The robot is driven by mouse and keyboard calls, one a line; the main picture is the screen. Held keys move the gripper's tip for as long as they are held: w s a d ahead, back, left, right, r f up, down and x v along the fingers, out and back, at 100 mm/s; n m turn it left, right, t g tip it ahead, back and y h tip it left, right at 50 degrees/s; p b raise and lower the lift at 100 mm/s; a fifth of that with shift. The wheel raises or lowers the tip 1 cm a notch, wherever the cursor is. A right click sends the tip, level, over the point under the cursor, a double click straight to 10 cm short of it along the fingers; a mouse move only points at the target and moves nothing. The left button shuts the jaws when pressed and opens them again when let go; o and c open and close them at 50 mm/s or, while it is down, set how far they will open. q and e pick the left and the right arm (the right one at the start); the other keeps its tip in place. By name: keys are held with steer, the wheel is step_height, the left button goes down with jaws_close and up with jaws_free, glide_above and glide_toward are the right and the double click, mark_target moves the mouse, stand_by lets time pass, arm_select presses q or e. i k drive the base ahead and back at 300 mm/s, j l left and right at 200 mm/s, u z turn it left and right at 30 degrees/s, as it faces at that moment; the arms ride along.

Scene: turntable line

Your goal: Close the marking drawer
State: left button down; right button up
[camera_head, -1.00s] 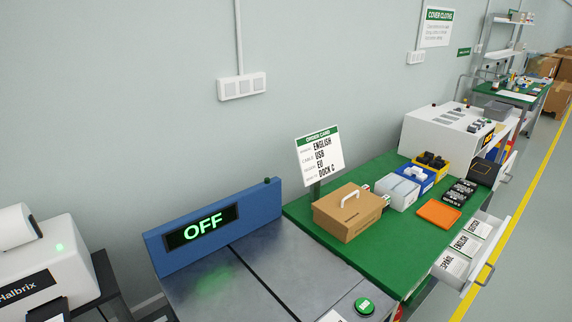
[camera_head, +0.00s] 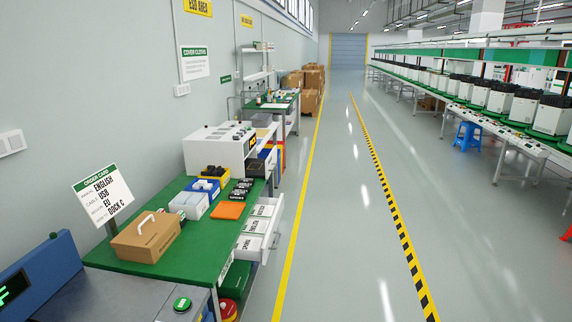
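A white open drawer (camera_head: 262,226) with a grey handle sticks out from the right side of the green bench. Several printed cards lie inside it, one reading English. A white machine (camera_head: 222,143) with a dark display stands at the far end of the bench. I cannot read a label naming any drawer as the marking drawer. Neither of my grippers is in view.
The green bench (camera_head: 178,262) holds a cardboard box with a handle (camera_head: 146,237), small bins (camera_head: 189,205) and an orange pad (camera_head: 228,210). A grey metal surface with a green button (camera_head: 182,304) is nearest. The floor aisle (camera_head: 330,220) to the right is clear.

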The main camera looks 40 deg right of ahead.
mark_target(253, 167)
steer(key=l+z, duration=0.1)
steer(key=z, duration=0.3)
steer(key=i+z, duration=0.15)
steer(key=z, duration=0.25)
steer(key=i+l+z, duration=0.1)
steer(key=z, duration=0.3)
